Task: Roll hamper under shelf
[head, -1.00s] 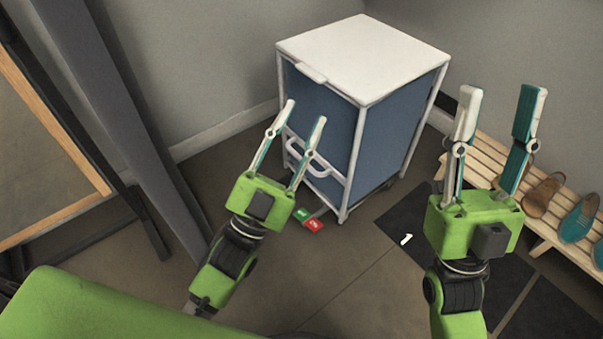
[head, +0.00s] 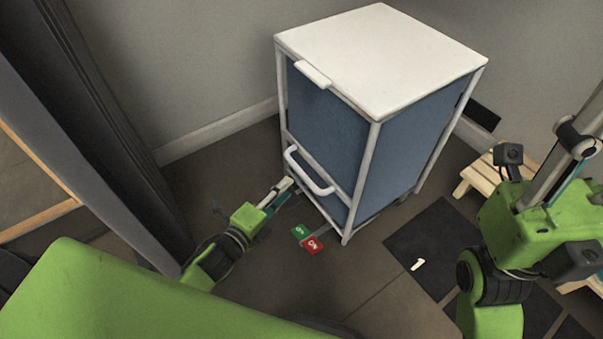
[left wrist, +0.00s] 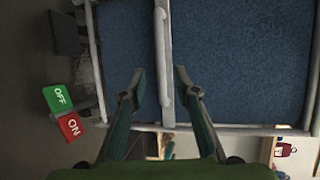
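The hamper (head: 412,140) has blue fabric sides, a white frame and a white lid, and stands upright near the back wall. Its white handle (head: 309,172) is on the front face; the handle also shows in the left wrist view (left wrist: 161,50). My left gripper (head: 284,190) is low, in front of the hamper's left side. In the left wrist view its fingers (left wrist: 160,76) are apart, one on each side of the handle bar, with no clear contact. My right gripper (head: 568,160) is at the right edge, its fingertips cut off. No shelf is recognisable.
A green and red OFF/ON pedal (head: 307,239) sticks out at the hamper's bottom front. A slatted wooden bench (head: 482,175) is at the right, partly behind my right arm. A dark mat (head: 432,245) marked 1 lies on the floor. A dark upright post (head: 95,130) stands at left.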

